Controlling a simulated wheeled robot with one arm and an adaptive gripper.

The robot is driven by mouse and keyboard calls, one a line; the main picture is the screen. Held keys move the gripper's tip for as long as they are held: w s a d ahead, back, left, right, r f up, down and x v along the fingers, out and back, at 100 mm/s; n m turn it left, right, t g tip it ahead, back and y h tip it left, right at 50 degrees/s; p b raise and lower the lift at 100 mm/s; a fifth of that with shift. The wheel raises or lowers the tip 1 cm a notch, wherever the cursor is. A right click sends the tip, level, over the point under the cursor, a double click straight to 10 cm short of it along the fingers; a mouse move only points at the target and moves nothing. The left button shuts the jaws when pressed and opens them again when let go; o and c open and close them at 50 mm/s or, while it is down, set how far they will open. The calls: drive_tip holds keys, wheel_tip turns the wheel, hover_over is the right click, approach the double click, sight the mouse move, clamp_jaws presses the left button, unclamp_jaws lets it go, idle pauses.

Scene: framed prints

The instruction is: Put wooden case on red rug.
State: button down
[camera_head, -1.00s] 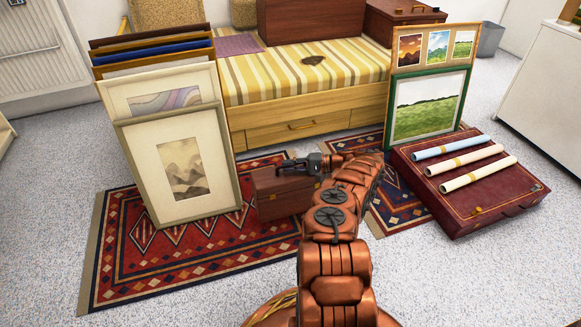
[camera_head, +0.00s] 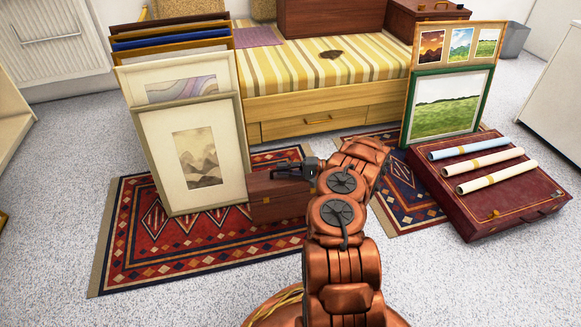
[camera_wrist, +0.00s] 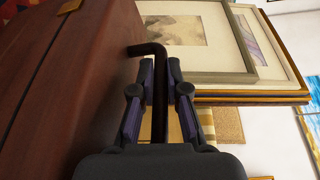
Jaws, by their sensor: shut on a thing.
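The wooden case (camera_head: 278,208) is a small reddish-brown box at the right part of the red patterned rug (camera_head: 150,262) in the head view. My gripper (camera_head: 290,169) is at its top, shut on its dark handle. In the wrist view, the handle (camera_wrist: 158,100) passes between my gripper's fingers (camera_wrist: 160,95), with the case (camera_wrist: 65,90) filling the left side. The case looks upright; I cannot tell whether its bottom touches the rug. My arm covers its right side.
Framed prints (camera_head: 195,160) lean on the rug just left of the case. A bed with drawers (camera_head: 330,117) stands behind. To the right are a blue-and-red rug (camera_head: 405,208), green-framed print (camera_head: 445,105) and dark red case (camera_head: 500,205) with rolled papers. Front rug is clear.

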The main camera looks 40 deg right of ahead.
sight(272, 181)
drive_tip(key=shift+w+a+f+b, duration=0.15)
drive_tip(key=shift+a+b, duration=0.2)
drive_tip(key=shift+a, duration=0.85)
drive_tip(key=shift+w+a+r+b, duration=0.1)
drive_tip(key=shift+a+b, duration=0.25)
drive_tip(key=shift+a, duration=0.85)
drive_tip(key=shift+a+f+b, duration=0.1)
drive_tip(key=shift+f+b, duration=0.95)
drive_tip(key=shift+f, duration=0.9)
drive_tip(key=c, duration=1.2)
unclamp_jaws()
